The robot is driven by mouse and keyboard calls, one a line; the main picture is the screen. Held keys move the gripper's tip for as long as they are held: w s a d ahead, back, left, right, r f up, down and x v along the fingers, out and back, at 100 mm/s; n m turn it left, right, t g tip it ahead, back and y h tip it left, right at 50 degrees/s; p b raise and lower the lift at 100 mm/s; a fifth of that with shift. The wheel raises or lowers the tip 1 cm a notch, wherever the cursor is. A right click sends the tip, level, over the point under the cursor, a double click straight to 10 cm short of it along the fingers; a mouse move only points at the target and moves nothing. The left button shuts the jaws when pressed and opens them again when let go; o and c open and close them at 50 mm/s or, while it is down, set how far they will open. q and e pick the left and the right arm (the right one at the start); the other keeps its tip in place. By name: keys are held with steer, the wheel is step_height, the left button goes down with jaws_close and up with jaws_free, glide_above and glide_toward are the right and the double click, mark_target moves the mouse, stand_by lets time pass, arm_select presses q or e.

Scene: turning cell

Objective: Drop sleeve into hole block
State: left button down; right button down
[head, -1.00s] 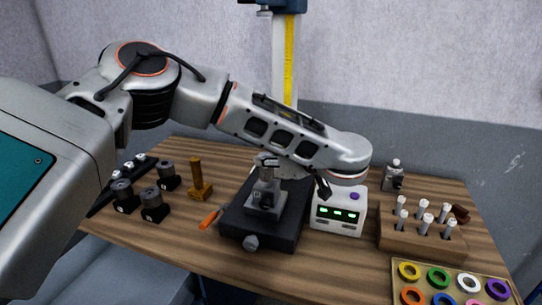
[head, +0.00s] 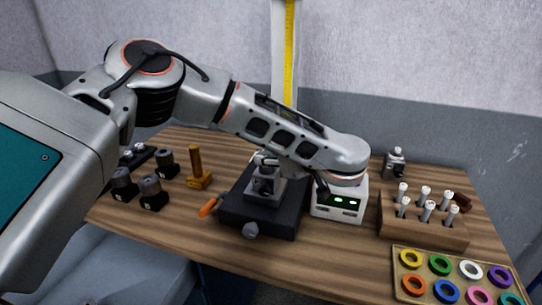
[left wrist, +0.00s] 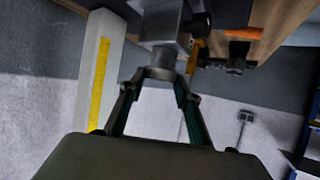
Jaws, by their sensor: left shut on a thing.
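My left gripper (left wrist: 158,82) points at the fixture and is shut on a grey metal sleeve (left wrist: 163,62). In the left wrist view the picture is upside down, and the sleeve lies against the grey hole block (left wrist: 160,22). In the head view the hole block (head: 265,188) sits on a black base (head: 258,215). The sleeve is directly above it, partly hidden by my left arm. I cannot tell how far the sleeve is in the hole. My right gripper is not in view.
A white device (head: 340,205) stands close right of the black base. A wooden rack (head: 425,228) with several pins and a tray of coloured rings (head: 400,262) are further right. An orange-handled tool (head: 209,207) and a brass piece (head: 197,168) are left.

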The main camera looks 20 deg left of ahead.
arm_select(q)
steer(key=shift+r, duration=0.1)
stand_by(0.3)
stand_by(0.3)
steer(key=shift+f, duration=0.4)
steer(key=shift+f+b, duration=0.4)
steer(key=shift+f, duration=0.45)
stand_by(0.4)
steer(key=c, duration=1.4)
jaws_free()
